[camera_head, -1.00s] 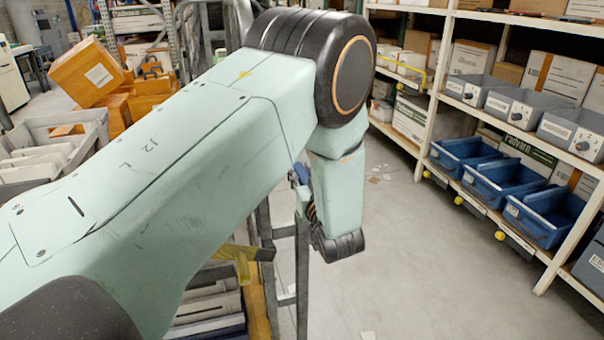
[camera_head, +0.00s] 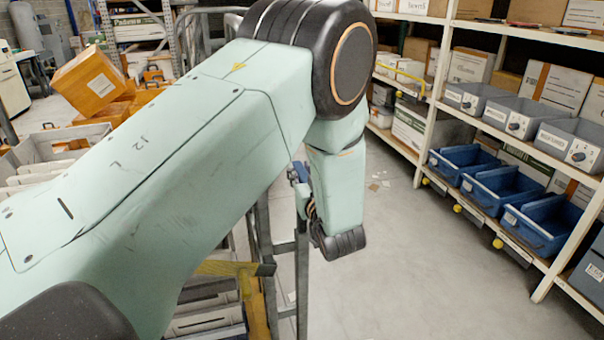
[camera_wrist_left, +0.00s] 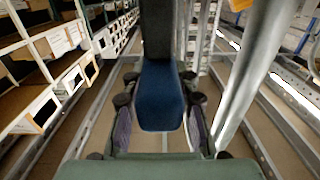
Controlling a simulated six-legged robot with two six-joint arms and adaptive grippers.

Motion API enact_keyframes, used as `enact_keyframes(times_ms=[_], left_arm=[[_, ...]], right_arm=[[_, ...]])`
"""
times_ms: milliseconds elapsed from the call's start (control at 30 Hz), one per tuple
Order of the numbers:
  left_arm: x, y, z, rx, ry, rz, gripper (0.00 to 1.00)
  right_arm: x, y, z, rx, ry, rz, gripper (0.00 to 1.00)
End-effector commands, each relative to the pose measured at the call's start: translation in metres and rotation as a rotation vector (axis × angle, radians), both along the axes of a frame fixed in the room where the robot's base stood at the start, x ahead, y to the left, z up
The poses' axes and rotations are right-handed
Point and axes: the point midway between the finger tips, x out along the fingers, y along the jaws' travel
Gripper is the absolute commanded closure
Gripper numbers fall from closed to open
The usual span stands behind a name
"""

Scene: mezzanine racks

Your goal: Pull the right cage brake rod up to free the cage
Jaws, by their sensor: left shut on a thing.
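In the left wrist view a blue grip (camera_wrist_left: 160,95) on a dark upright piece, which looks like the brake rod, stands between the fingers of my left gripper (camera_wrist_left: 160,108). The gripper is shut on this grip, one finger on each side. In the head view my left arm comes in from the left and bends down; a small blue part (camera_head: 299,172) shows beside its wrist, and the fingers are mostly hidden. Grey metal posts (camera_head: 302,280), apparently the cage, stand just below and left of the wrist. My right gripper is not in view.
A white rack (camera_head: 432,125) with blue bins (camera_head: 465,162) and grey bins (camera_head: 515,117) runs along the right. Clear grey floor (camera_head: 420,265) lies between it and the posts. A yellow bar (camera_head: 225,268) with a dark end sits below my arm. Orange boxes (camera_head: 90,80) stand at the back left.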

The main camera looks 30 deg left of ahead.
Motion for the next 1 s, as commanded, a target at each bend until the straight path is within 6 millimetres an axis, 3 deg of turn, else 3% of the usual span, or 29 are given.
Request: enact_keyframes(times_ms=[133,167,400,767,1000], left_arm=[[0.004,0.0,0.008,0.009,-0.021,-0.001,1.0],[0.004,0.0,0.008,0.009,-0.021,-0.001,0.71],[0.003,0.0,0.005,0.006,-0.014,-0.001,0.5],[0.002,0.0,0.007,0.005,-0.011,-0.001,0.49],[0.002,0.0,0.044,0.005,-0.015,0.0,0.49]], right_arm=[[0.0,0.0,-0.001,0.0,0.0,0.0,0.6],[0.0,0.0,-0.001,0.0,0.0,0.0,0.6],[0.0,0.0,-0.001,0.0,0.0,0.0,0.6],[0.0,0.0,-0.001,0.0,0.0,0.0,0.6],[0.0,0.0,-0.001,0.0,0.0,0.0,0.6]])
